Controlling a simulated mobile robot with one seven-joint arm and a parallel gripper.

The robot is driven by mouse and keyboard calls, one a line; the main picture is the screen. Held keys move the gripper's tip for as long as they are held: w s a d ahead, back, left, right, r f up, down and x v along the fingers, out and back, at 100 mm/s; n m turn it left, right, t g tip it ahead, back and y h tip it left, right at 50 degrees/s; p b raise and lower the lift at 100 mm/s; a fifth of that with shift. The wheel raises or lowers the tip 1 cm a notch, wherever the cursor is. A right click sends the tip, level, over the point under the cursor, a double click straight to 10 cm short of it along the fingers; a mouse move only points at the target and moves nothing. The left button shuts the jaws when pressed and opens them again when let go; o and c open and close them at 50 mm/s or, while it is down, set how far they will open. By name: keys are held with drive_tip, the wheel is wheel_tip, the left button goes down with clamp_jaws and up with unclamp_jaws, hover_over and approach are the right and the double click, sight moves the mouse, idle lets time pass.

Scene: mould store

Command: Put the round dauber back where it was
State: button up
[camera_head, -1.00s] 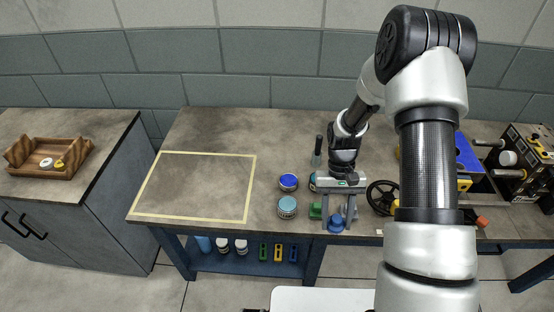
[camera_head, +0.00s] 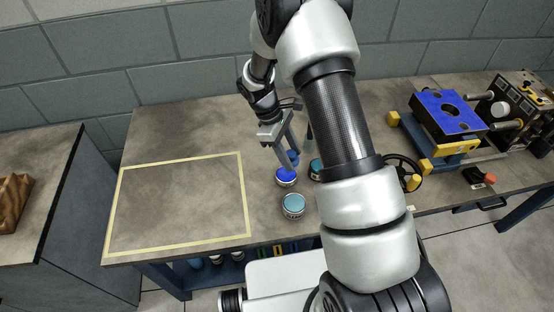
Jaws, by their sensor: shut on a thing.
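My gripper (camera_head: 287,158) is shut on a small blue round thing (camera_head: 294,158), which looks like the round dauber. It is held just above and behind a tin with deep blue contents (camera_head: 286,177). I cannot tell whether the dauber touches the tin. A tin with teal contents (camera_head: 293,204) stands in front of the blue one. Another teal tin (camera_head: 316,167) stands to the right, partly hidden by my arm.
A yellow tape outline (camera_head: 243,195) on the bench at left is empty. To the right are a black handwheel (camera_head: 413,177) and a machine with a blue block (camera_head: 448,112). A wooden tray (camera_head: 12,205) sits on the left cabinet. My arm hides the bench middle.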

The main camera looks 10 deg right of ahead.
drive_tip(key=w+n+t+y+b, duration=0.2)
drive_tip(key=w+n+t+b, duration=0.4)
drive_tip(key=w+n+b, duration=0.9)
drive_tip(key=f+n, duration=0.1)
drive_tip(key=f, duration=0.2)
drive_tip(key=s+f+n+p, duration=0.1)
drive_tip(key=f, duration=0.2)
drive_tip(key=s+f+n+p, duration=0.1)
drive_tip(key=f+n, duration=0.1)
drive_tip(key=f, duration=0.1)
drive_tip(key=shift+a+f, duration=0.3)
drive_tip(key=shift+a, duration=0.1)
drive_tip(key=shift+f, duration=0.1)
drive_tip(key=o, duration=1.1)
